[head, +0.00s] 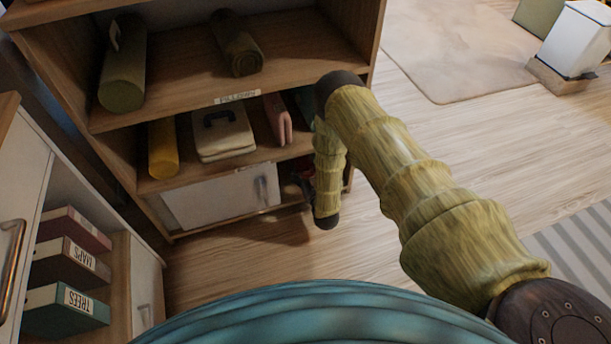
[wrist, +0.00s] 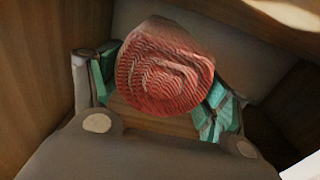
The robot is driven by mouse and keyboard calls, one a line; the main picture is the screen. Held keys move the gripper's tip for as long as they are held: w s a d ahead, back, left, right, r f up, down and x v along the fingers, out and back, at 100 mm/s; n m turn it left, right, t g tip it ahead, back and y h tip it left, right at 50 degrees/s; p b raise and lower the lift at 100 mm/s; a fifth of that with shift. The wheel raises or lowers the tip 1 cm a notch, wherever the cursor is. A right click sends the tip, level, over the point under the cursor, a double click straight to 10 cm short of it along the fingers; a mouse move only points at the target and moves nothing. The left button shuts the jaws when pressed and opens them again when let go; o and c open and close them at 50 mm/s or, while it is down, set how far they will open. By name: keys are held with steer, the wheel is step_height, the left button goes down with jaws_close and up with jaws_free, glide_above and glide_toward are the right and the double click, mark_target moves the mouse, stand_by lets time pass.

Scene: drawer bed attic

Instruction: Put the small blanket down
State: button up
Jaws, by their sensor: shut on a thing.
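The small blanket (wrist: 165,68) shows in the wrist view as a red, ribbed, rolled bundle with its rounded end towards the camera. My gripper (wrist: 160,92) is shut on it, with teal fingers at its left and right sides. The blanket is in a wooden compartment, above a strip of wooden board (wrist: 150,121). I cannot tell whether it touches the board. In the head view my arm hides most of the gripper and blanket, at the lower right end of the shelf unit (head: 225,97).
The middle shelf holds a yellow roll (head: 162,149), a light case (head: 222,134) and a pink folded item (head: 278,118). A white door (head: 222,197) is below them. Wooden compartment walls (wrist: 45,65) stand close around my gripper. Labelled boxes (head: 66,310) are at lower left.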

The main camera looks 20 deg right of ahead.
mark_target(306, 177)
step_height(306, 177, down, 4)
steer(key=shift+s+r+b, duration=0.15)
steer(key=shift+r+b, duration=0.05)
steer(key=shift+b, duration=0.55)
steer(key=o, duration=1.2)
steer(key=shift+s, duration=0.1)
steer(key=s+g+p, duration=0.1)
steer(key=s+g, duration=0.1)
steer(key=s, duration=0.4)
steer(key=s+f+g+p, duration=0.1)
steer(key=s+g+p, duration=0.1)
steer(key=s, duration=0.5)
steer(key=s+g+p, duration=0.1)
steer(key=s+g, duration=0.1)
steer(key=s, duration=0.4)
steer(key=shift+s+d+f, duration=0.15)
steer(key=shift+s+f, duration=0.05)
steer(key=s+r+g, duration=0.3)
steer(key=s+g, duration=0.1)
steer(key=s, duration=0.5)
steer(key=s+r+g, duration=0.3)
steer(key=s+g, duration=0.1)
steer(key=s, duration=0.6)
steer(key=s+r+g, duration=0.4)
steer(key=s, duration=0.6)
steer(key=shift+m, duration=0.4)
